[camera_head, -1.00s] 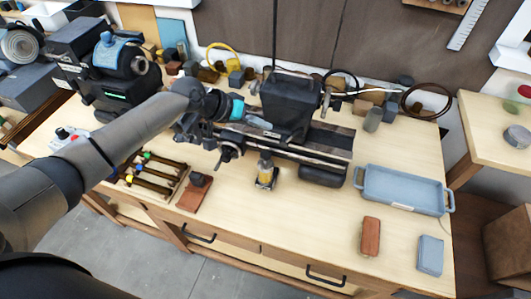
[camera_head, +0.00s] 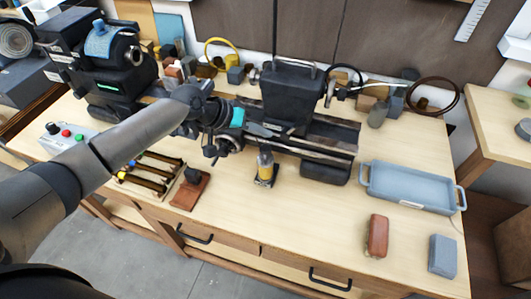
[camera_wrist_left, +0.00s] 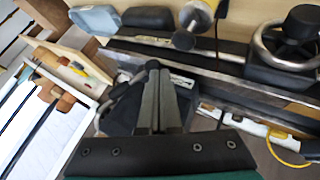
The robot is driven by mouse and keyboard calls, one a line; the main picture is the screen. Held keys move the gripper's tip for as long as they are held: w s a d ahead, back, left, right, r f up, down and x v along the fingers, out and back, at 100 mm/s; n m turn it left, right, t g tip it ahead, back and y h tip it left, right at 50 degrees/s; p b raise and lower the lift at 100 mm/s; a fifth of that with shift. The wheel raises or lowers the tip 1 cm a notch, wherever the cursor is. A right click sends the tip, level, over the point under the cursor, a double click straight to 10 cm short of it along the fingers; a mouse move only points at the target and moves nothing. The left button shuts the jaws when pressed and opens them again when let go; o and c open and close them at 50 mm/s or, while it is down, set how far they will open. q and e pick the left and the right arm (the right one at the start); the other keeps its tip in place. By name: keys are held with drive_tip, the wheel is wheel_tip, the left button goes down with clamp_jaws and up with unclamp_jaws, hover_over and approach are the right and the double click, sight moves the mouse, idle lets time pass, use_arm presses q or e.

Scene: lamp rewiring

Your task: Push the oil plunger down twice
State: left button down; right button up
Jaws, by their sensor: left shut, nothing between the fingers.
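The oil bottle (camera_head: 265,169) stands upright on the bench in front of the lathe (camera_head: 290,95). My left gripper (camera_head: 268,130) is shut and empty, reaching across the front of the lathe, above and behind the bottle. In the left wrist view the shut fingers (camera_wrist_left: 155,100) point over the lathe. My right gripper is out of view.
A light blue tray (camera_head: 410,187) lies to the right. A reddish-brown block (camera_head: 377,236) and a grey block (camera_head: 442,256) lie at the front right. A brown pad (camera_head: 190,190) and a rack of tools (camera_head: 150,172) are left of the bottle. The bench front between them is clear.

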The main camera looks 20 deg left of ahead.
sight(265, 149)
use_arm(q)
drive_tip(key=shift+f+b, duration=0.7)
drive_tip(key=shift+f, duration=0.75)
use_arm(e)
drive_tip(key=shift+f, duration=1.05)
use_arm(q)
drive_tip(key=shift+f, duration=0.1)
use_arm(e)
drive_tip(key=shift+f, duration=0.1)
use_arm(q)
drive_tip(key=shift+f, duration=0.3)
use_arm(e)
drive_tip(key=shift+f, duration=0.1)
use_arm(q)
drive_tip(key=shift+f+b, duration=1.05)
drive_tip(key=shift+f, duration=0.35)
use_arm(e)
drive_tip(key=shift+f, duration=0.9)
use_arm(q)
drive_tip(key=shift+r, duration=0.1)
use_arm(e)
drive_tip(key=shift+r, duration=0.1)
use_arm(q)
drive_tip(key=shift+r+p, duration=1.65)
drive_tip(key=shift+p, duration=0.05)
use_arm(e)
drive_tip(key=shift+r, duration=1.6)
